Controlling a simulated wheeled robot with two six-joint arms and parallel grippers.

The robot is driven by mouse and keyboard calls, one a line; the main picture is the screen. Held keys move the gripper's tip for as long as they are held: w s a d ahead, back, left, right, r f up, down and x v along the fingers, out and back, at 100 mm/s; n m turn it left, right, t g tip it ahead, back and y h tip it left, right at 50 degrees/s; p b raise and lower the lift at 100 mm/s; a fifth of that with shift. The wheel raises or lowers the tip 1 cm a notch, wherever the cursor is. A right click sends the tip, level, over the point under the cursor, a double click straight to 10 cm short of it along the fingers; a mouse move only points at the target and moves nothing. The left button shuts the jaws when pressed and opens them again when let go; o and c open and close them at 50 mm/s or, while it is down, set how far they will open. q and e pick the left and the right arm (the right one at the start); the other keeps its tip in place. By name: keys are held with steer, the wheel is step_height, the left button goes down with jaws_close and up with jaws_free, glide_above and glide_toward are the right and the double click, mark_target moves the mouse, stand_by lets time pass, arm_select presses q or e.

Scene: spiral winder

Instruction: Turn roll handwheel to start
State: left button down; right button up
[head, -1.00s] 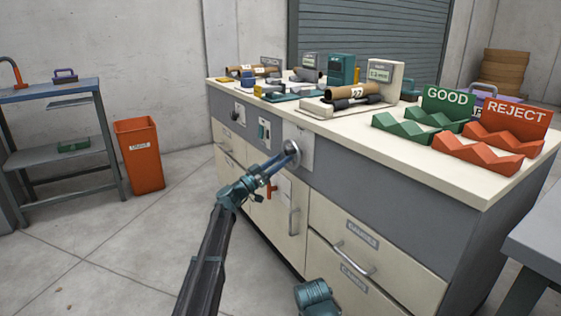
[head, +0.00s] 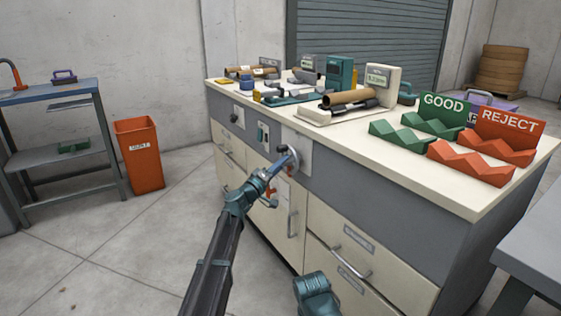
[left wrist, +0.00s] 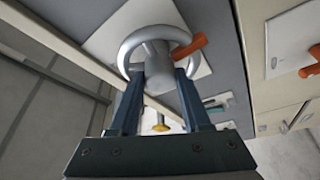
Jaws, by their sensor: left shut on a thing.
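The roll handwheel stands on a pale plate on the front of the cream and grey bench. In the left wrist view it is a silver ring (left wrist: 128,52) with a grey centre and an orange piece (left wrist: 190,47) at its right side. My left gripper (head: 284,168) reaches it from the lower left in the head view and hides part of it. A teal part of my own shows at the bottom of the head view; no right gripper fingers are visible.
Beside the handwheel are a switch plate (head: 263,133) and a dark knob (head: 234,118). Drawers with bar handles (head: 350,262) lie below right. GOOD (head: 444,104) and REJECT (head: 508,124) racks stand on the bench top. An orange bin (head: 140,160) stands left. The floor between is clear.

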arm_select(q)
steer(key=shift+w+a+r+n+g+h+p, duration=0.15)
steer(key=shift+n+g+h+p, duration=0.4)
steer(key=shift+n+g+p, duration=2.65)
steer(key=shift+w+a+r+n+g+h+b, duration=0.15)
steer(key=shift+n+g+h, duration=0.55)
steer(key=shift+n, duration=5.15)
steer(key=shift+w+a+r+n+g+h+p, duration=0.25)
steer(key=shift+n+g+p, duration=1.7)
steer(key=shift+n, duration=2.6)
steer(key=shift+d+f+g+h+b, duration=0.1)
steer(key=shift+g+h+b, duration=0.15)
steer(key=shift+h+b, duration=0.1)
steer(key=shift+c, duration=1.8)
jaws_free()
steer(key=p+v, duration=0.3)
steer(key=v, duration=1)
steer(key=shift+a, duration=0.4)
